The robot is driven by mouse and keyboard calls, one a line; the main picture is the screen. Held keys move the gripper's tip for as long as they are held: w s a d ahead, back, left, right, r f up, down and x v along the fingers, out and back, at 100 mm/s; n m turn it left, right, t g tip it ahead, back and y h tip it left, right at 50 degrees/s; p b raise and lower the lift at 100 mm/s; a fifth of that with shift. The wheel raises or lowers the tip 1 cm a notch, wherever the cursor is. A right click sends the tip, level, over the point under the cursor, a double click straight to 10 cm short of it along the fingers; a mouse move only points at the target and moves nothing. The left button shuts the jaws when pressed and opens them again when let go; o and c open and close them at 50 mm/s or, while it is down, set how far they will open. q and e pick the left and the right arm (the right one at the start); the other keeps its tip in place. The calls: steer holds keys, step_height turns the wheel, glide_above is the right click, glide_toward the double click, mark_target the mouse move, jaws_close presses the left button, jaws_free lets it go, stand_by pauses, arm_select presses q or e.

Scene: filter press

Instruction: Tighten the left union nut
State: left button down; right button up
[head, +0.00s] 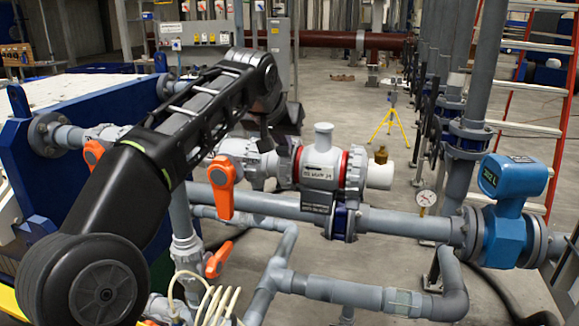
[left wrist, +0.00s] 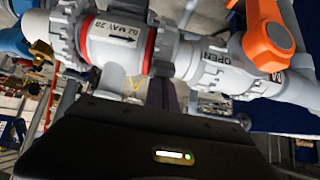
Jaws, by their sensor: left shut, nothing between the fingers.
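The grey union body (head: 322,165) sits in the pipe line in mid-view, with a red ring at each side and a printed label. The left union nut (head: 292,166) is a notched grey ring on its left; in the left wrist view, the same nut (left wrist: 163,46) shows right of the label. The right union nut (head: 356,170) is at the other end. My left gripper (head: 266,142) is shut and empty, close behind and above the left nut; contact cannot be told. My right gripper is out of view.
An orange valve handle (head: 222,187) hangs just left of the left nut. A brass fitting (head: 381,155) and a blue flow meter (head: 507,210) are to the right. Grey pipes run below. A yellow tripod (head: 390,122) stands on open floor behind.

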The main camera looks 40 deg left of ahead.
mark_target(285, 162)
arm_select(q)
steer(key=shift+s+d+f+b, duration=0.4)
steer(key=shift+s+f+b, duration=0.35)
steer(key=shift+f, duration=0.1)
steer(key=shift+s+d+f+b, duration=0.15)
steer(key=shift+s+f+b, duration=0.15)
steer(key=shift+f+b, duration=0.45)
steer(key=shift+s+d+f+b, duration=0.2)
steer(key=shift+s+b, duration=0.1)
steer(key=shift+b, duration=0.2)
steer(key=shift+s, duration=0.1)
steer(key=shift+r, duration=0.1)
